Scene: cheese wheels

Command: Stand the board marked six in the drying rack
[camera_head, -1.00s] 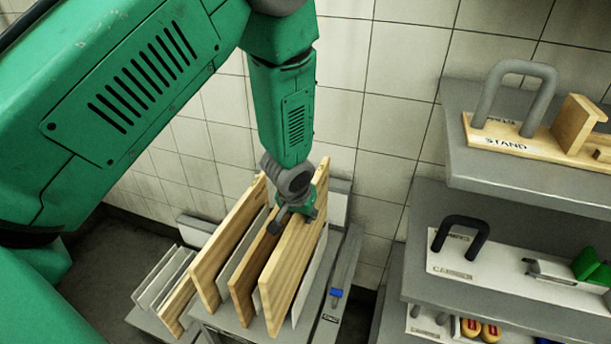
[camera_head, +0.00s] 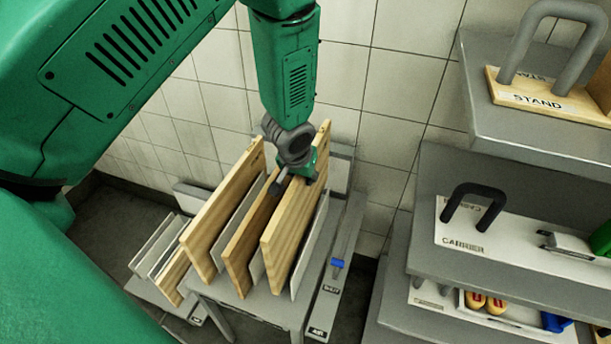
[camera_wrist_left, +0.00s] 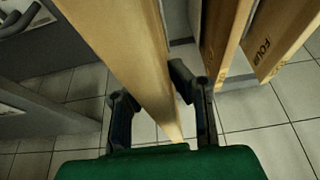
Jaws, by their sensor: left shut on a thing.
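My left gripper (camera_head: 297,178) is shut on the upper part of a pale wooden board (camera_head: 287,238), the rightmost wooden one in a row of upright boards. The left wrist view shows this board (camera_wrist_left: 130,50) between the two fingers (camera_wrist_left: 158,95). No number shows on it, so I cannot tell whether it is the board marked six. The row stands upright on a grey stand (camera_head: 262,303); its slots are hidden, and I cannot tell whether this is the drying rack. A neighbouring board (camera_wrist_left: 262,45) reads FOUR. My right gripper is not in view.
Another wooden board (camera_head: 222,220), a browner one (camera_head: 245,245) and grey-white panels stand close beside the held board. A grey strip with a blue clip (camera_head: 337,263) lies to the right. Grey shelves (camera_head: 440,170) with a STAND block (camera_head: 535,101) and a CARRIER tray (camera_head: 462,243) are further right.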

